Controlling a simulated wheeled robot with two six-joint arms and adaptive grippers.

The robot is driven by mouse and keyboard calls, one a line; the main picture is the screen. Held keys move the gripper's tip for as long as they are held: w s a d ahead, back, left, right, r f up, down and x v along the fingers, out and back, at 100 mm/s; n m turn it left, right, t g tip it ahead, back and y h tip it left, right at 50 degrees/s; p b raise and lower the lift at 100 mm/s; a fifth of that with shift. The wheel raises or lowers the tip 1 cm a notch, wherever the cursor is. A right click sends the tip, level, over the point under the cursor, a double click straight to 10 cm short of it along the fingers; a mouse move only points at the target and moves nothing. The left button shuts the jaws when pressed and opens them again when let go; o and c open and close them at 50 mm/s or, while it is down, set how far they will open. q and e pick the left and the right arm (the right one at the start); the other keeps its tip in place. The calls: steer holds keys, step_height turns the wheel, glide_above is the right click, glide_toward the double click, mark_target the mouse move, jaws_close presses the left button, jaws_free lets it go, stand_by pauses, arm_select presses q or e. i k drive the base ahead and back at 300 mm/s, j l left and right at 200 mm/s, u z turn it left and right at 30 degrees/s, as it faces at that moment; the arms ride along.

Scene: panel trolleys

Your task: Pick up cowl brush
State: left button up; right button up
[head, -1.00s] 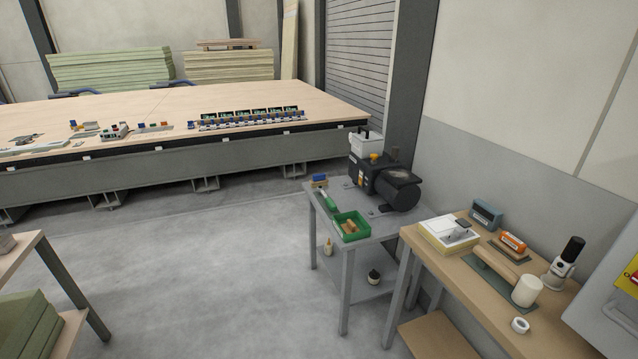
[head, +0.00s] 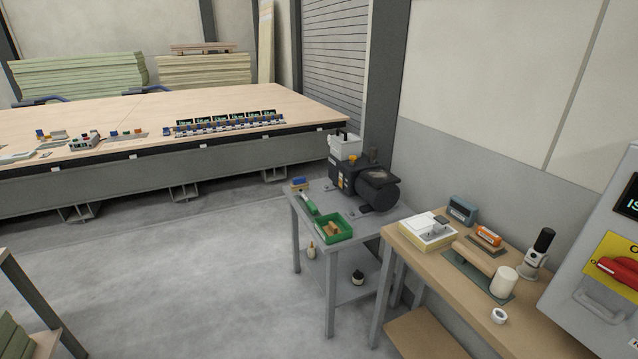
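I cannot tell for sure which thing is the cowl brush. A small blue-topped, tan block (head: 300,184), possibly a brush, lies at the back left corner of the grey metal stand (head: 364,222). A green-handled tool (head: 308,204) lies just in front of it, beside a green tray (head: 334,228) holding small tan pieces. Neither of my grippers is in view.
A black machine (head: 364,184) fills the stand's back. A wooden bench (head: 452,287) stands right of it, carrying a yellow-and-white box (head: 427,231), an orange-topped block (head: 488,236) and a white cylinder (head: 503,281). Open floor (head: 200,285) lies left of the stand.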

mark_target(300, 182)
steer(key=i+j+z, duration=0.5)
steer(key=i+j, duration=1.65)
